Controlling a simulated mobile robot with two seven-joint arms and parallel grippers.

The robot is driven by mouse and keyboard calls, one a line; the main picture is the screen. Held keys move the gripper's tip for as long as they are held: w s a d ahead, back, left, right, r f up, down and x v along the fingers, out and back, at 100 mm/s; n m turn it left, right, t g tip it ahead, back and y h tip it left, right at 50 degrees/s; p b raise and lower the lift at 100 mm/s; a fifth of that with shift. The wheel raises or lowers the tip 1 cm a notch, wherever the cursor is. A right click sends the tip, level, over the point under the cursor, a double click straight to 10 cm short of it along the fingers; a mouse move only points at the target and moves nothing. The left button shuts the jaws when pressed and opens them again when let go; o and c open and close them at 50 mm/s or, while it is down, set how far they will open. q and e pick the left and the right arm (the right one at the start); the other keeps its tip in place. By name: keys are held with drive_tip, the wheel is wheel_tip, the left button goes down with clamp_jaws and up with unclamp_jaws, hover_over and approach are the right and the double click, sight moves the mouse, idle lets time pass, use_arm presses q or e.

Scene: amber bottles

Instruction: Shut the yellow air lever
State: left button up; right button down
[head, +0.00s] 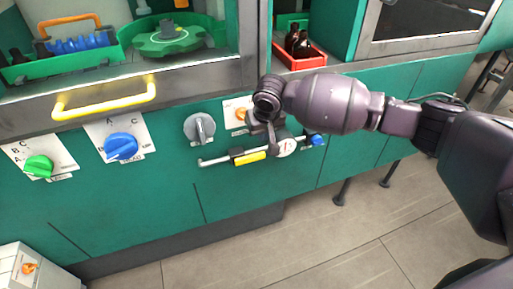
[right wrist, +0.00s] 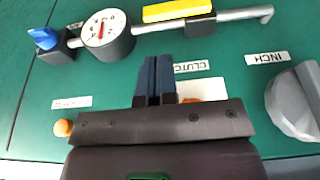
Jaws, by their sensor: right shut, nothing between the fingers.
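The yellow air lever (head: 249,157) sits on a thin grey pipe (head: 215,162) on the green machine front. In the head view its handle lies along the pipe. In the right wrist view the yellow lever (right wrist: 178,10) is at the top, also in line with the pipe (right wrist: 240,16). My right gripper (head: 273,142) is in front of the panel, just up and right of the lever, and hides part of the panel. Its dark blue fingers (right wrist: 155,68) are together and empty, apart from the lever. My left gripper is not in view.
A round gauge (right wrist: 107,36) and a blue knob (right wrist: 46,38) are on the same pipe. A grey rotary knob (head: 199,128), a blue one (head: 121,146) and a green one (head: 39,167) stick out leftward. A yellow bar handle (head: 104,99) projects above them.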

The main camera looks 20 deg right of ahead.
sight(257, 154)
drive_tip(key=shift+w+f, duration=0.15)
drive_tip(key=b+x, duration=0.3)
drive_tip(key=x, duration=0.5)
drive_tip(key=shift+a+f, duration=0.1)
drive_tip(key=shift+f, duration=0.3)
drive_tip(key=shift+w+f, duration=0.2)
drive_tip(key=shift+f, duration=0.1)
drive_tip(key=shift+w+f, duration=0.1)
drive_tip(key=shift+f, duration=0.1)
